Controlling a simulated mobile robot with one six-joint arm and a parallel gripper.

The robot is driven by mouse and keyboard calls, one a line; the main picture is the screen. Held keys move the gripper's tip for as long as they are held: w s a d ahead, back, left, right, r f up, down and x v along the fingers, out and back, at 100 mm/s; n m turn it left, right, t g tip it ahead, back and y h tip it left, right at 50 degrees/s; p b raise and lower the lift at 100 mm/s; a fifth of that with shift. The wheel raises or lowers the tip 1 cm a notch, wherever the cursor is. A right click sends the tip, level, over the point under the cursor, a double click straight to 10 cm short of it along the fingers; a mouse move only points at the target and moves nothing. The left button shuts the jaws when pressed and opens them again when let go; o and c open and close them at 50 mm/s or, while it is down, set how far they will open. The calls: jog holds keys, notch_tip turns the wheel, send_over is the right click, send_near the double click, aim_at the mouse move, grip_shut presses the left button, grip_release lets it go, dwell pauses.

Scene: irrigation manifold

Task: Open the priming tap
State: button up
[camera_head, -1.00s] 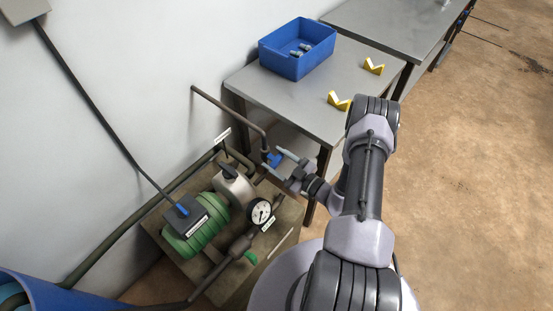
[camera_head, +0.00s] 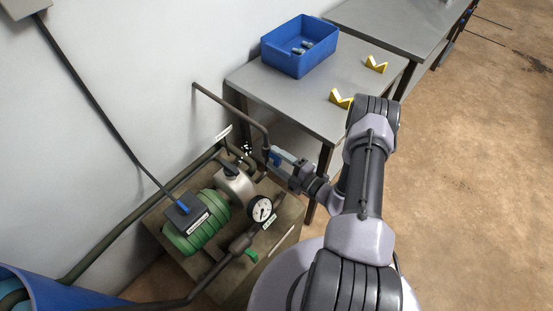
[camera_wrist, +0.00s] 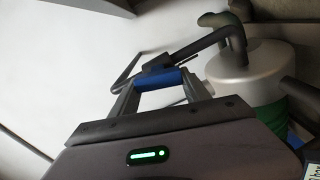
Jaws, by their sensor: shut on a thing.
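The priming tap's blue handle (camera_head: 275,157) is on the brown pipe beside the pump, at the middle of the head view. In the wrist view the blue handle (camera_wrist: 160,79) lies crosswise between the two fingers of my gripper (camera_wrist: 159,87). My gripper (camera_head: 281,158) is shut on this handle in the head view too. The tap's body is mostly hidden behind the fingers. Small white specks (camera_head: 246,150) show near the pipe behind the pump; I cannot tell for certain what they are.
The pump has a silver housing (camera_head: 235,185), a green motor (camera_head: 197,228) and a pressure gauge (camera_head: 260,208). A grey table (camera_head: 290,103) behind carries a blue bin (camera_head: 292,65) and yellow V-shaped blocks (camera_head: 341,99). Open floor (camera_head: 470,200) is at the right.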

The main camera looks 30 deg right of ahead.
jog(key=shift+f+n, duration=0.2)
jog(key=shift+n, duration=1.6)
jog(key=o, duration=1.4)
jog(key=p+v, duration=0.3)
jog(key=v, duration=1.4)
jog(key=shift+s+p, duration=0.25)
jog(key=shift+p, duration=0.05)
jog(key=shift+r+n, duration=0.1)
jog(key=shift+n, duration=0.2)
